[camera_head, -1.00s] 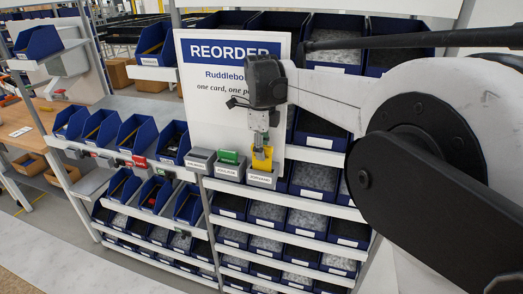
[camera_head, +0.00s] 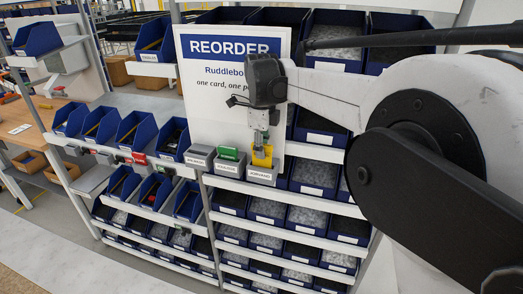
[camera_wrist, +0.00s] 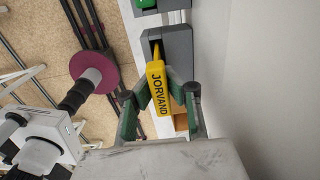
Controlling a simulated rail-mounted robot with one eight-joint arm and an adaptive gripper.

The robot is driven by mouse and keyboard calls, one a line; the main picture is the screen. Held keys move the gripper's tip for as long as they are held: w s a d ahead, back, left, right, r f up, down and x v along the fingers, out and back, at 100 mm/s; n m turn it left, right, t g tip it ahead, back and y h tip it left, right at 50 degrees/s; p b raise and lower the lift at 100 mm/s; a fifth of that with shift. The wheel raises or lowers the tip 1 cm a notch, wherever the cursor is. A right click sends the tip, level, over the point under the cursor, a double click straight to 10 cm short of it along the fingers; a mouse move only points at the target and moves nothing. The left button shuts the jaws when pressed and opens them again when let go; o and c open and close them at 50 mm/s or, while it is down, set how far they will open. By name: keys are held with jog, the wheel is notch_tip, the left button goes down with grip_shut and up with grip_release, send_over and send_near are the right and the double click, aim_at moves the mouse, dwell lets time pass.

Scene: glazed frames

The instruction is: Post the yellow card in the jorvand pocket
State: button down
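The yellow card (camera_head: 262,157) stands upright at the grey jorvand pocket (camera_head: 262,175), its lower end inside the opening and its upper part showing above the rim. In the wrist view, the card (camera_wrist: 158,90) bears the word JORVAND, and its far end runs into the dark mouth of the pocket (camera_wrist: 177,50). My gripper (camera_head: 261,138) is directly above the pocket. In the wrist view, my gripper's green fingers (camera_wrist: 158,92) close in on both sides of the card and appear to touch it. How deep the card reaches is hidden.
To the left are a pocket with a green card (camera_head: 229,154) and a grey pocket (camera_head: 199,158). The REORDER sign (camera_head: 225,75) stands close behind my gripper. Blue bins (camera_head: 314,175) fill the shelves around and below.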

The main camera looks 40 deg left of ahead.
jog(key=shift+f+b, duration=0.55)
jog(key=shift+f, duration=0.4)
jog(key=c, duration=1.8)
grip_release()
jog(key=shift+c, duration=0.2)
jog(key=shift+r, duration=0.15)
notch_tip(320, 180, up, 12)
jog(key=shift+f, duration=0.1)
jog(key=shift+d, duration=0.1)
